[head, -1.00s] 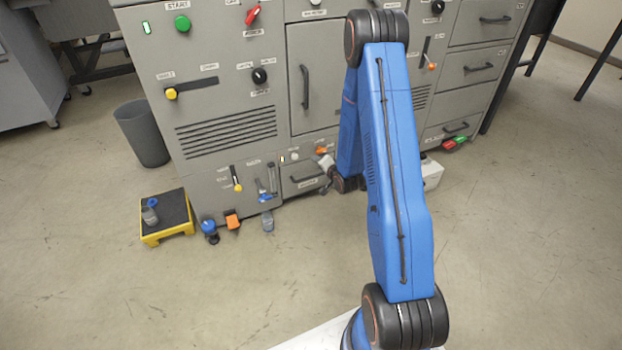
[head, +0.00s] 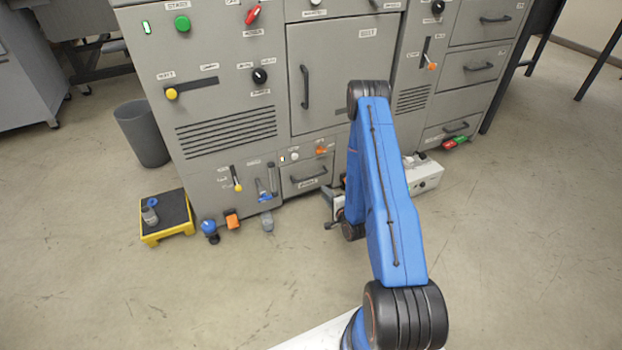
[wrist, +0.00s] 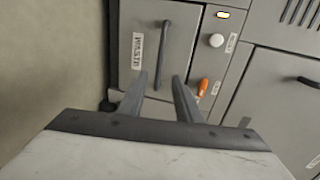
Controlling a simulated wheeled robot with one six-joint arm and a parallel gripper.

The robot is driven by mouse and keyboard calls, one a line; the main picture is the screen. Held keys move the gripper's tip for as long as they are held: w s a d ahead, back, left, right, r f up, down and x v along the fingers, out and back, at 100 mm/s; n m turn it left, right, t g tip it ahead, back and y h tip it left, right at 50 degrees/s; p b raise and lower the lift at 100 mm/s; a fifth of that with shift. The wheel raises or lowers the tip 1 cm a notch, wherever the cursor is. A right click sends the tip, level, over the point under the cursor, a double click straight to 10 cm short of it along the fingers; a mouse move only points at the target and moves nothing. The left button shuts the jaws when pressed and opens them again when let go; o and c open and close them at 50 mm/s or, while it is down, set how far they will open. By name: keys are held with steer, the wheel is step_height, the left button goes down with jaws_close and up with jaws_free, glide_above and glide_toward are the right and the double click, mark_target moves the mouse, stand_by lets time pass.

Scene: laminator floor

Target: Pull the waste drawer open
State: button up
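The waste drawer (head: 296,184) is a small grey front low on the machine, with a dark bar handle (head: 308,174). It looks shut, flush with the panel. In the wrist view the drawer (wrist: 183,30) carries a WASTE label, and its handle (wrist: 162,55) appears just beyond and between my fingertips. My gripper (wrist: 160,76) is open and empty, with a finger to each side of the handle's line. In the head view my gripper (head: 327,209) is in front of the drawer and to its lower right, apart from the handle; my arm partly hides it.
An orange switch (head: 320,150) and white knob (head: 295,156) sit just above the drawer. A white box (head: 427,178) stands on the floor right of my arm. A yellow step stool (head: 166,238) and small items lie left. Floor before the drawer is clear.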

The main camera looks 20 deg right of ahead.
mark_target(311, 177)
steer(key=x, duration=1.6)
steer(key=shift+w, duration=0.35)
jaws_close()
